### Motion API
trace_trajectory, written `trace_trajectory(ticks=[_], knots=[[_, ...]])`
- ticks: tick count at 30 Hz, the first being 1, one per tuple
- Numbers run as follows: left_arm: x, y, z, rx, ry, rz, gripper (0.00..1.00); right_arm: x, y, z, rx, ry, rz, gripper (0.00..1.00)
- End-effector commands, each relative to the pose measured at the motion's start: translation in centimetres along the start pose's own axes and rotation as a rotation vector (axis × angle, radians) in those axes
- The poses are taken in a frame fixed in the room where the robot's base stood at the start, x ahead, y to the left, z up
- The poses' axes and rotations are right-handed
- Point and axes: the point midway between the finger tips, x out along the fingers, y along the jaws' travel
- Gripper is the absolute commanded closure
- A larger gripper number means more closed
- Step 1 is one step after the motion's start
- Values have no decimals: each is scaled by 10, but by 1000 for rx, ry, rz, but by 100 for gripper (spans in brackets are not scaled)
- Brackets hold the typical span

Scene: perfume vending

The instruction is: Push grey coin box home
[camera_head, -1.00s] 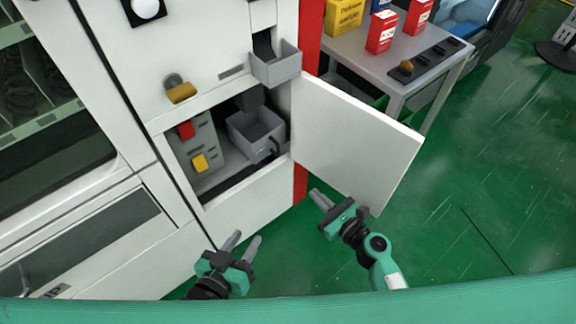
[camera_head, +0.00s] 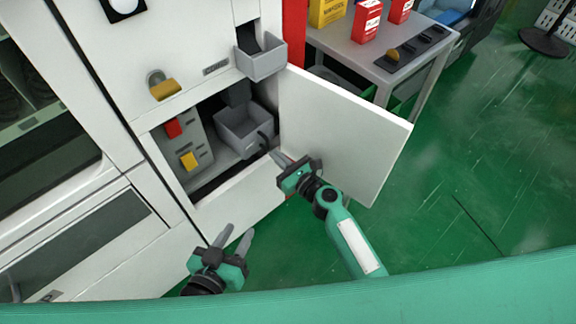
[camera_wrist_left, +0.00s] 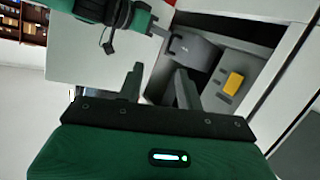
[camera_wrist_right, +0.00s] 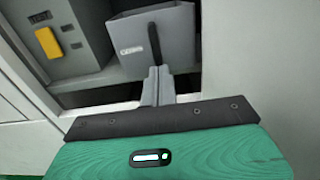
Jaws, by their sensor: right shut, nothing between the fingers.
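The grey coin box (camera_head: 232,137) sits inside the open lower compartment of the white machine, its dark handle (camera_head: 264,140) facing out. My right gripper (camera_head: 277,157) is shut and empty, its tips just in front of the box's handle side. In the right wrist view the closed fingertips (camera_wrist_right: 158,75) point at the front of the coin box (camera_wrist_right: 181,40), below its handle; I cannot tell whether they touch. My left gripper (camera_head: 235,236) is open and empty, low in front of the machine. The box also shows in the left wrist view (camera_wrist_left: 196,50).
The open white door (camera_head: 345,135) stands right of the compartment, beside my right arm. A panel with a red button (camera_head: 173,127) and a yellow button (camera_head: 189,161) is left of the box. A grey tray (camera_head: 263,62) juts out above. A table (camera_head: 350,60) with boxes stands behind.

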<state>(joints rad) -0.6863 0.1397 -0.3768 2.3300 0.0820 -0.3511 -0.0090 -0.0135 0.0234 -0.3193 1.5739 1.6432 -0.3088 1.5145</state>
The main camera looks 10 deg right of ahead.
Motion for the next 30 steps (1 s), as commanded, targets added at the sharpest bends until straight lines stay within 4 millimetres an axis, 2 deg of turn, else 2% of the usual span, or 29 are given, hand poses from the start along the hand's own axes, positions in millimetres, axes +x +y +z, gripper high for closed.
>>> trace_trajectory(ticks=[3,16,21,24,30], knots=[[0,1,-1,-1,11,2,64,7,0,0,-1,0,0,100],[0,2,-2,-1,17,4,64,12,0,0,0,-1,0,100],[1,1,-4,2,42,3,64,40,0,0,1,-2,0,100],[5,-3,-24,17,123,0,64,57,0,0,0,-2,0,100],[6,-6,-36,24,179,-4,64,72,0,0,-1,-1,1,100]])
